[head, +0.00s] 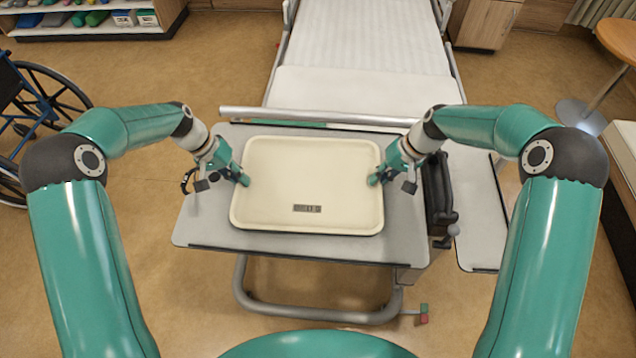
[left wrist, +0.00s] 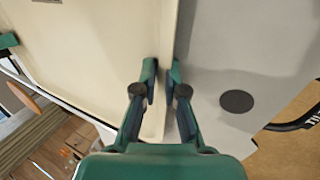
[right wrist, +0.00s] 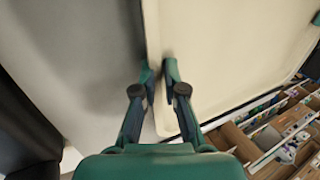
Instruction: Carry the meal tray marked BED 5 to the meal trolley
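The cream meal tray (head: 307,170) is rectangular with a raised rim and a small dark label (head: 307,208) near its front edge; the lettering is too small to read. My left gripper (head: 243,178) is at the tray's left rim. In the left wrist view its fingers (left wrist: 163,75) are close together, one on each side of the rim. My right gripper (head: 374,180) is at the right rim, and in the right wrist view its fingers (right wrist: 158,72) are closed about it. The tray appears level over the grey table; I cannot tell whether it touches. No meal trolley is identifiable.
The grey overbed table (head: 210,225) lies under the tray, with a dark handle piece (head: 440,190) at its right. A bed (head: 358,75) stands behind. A wheelchair (head: 40,100) is at the left, a round wooden table (head: 618,40) at the right. Floor shows at the front left.

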